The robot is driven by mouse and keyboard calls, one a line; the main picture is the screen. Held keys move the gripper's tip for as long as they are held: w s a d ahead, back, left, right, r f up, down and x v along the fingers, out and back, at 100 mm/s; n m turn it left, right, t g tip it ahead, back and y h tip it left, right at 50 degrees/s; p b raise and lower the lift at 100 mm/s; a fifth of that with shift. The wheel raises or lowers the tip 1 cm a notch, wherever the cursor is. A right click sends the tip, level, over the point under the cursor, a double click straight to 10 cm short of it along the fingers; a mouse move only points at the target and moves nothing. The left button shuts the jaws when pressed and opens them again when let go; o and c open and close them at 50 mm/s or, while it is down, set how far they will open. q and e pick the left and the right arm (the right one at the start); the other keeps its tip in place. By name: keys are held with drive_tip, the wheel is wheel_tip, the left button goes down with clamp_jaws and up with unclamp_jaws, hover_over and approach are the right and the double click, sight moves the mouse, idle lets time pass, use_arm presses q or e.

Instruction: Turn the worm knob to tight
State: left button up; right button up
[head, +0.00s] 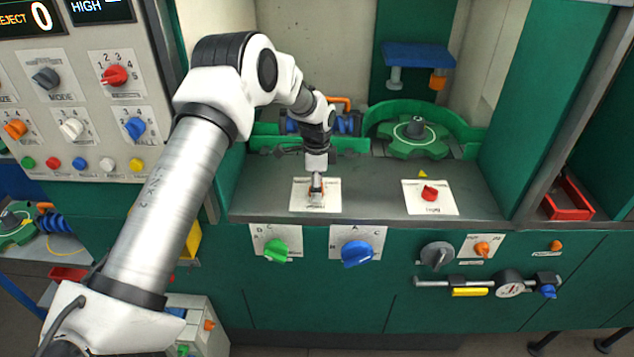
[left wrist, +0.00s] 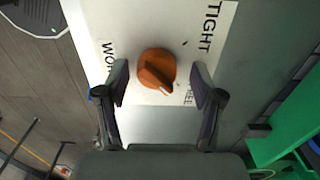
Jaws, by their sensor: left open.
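The worm knob (left wrist: 156,69) is a round orange knob on a white plate (left wrist: 115,25) in the left wrist view. Its pale pointer mark faces the lower right, towards the partly hidden "FREE" label. The word "TIGHT" is printed at the upper right of the plate. My left gripper (left wrist: 160,85) is open, with one finger on each side of the knob and a gap visible on both sides. In the head view my left gripper (head: 316,189) points down over the plate (head: 331,203) and mostly hides the knob. My right gripper is not in view.
A red knob (head: 429,193) on another white plate sits to the right on the same grey shelf. A green star-shaped wheel (head: 414,138) stands behind it. Green (head: 276,250) and blue (head: 356,254) knobs are on the front panel below. Shelf between the plates is clear.

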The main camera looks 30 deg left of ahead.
use_arm(q)
drive_tip(key=shift+s+r, duration=0.1)
drive_tip(key=shift+s, duration=0.05)
drive_tip(key=c, duration=0.4)
drive_tip(key=shift+s, duration=0.1)
drive_tip(key=c, duration=0.7)
drive_tip(key=shift+c, duration=0.2)
drive_tip(key=shift+n, duration=0.3)
drive_tip(key=n, duration=0.8)
drive_tip(key=shift+s+n+p, duration=0.1)
drive_tip(key=shift+n+p, duration=0.25)
drive_tip(key=shift+n, duration=0.05)
drive_tip(key=n, duration=0.4)
drive_tip(key=shift+d+p, duration=0.1)
drive_tip(key=shift+p, duration=0.2)
drive_tip(key=shift+n, duration=2.2)
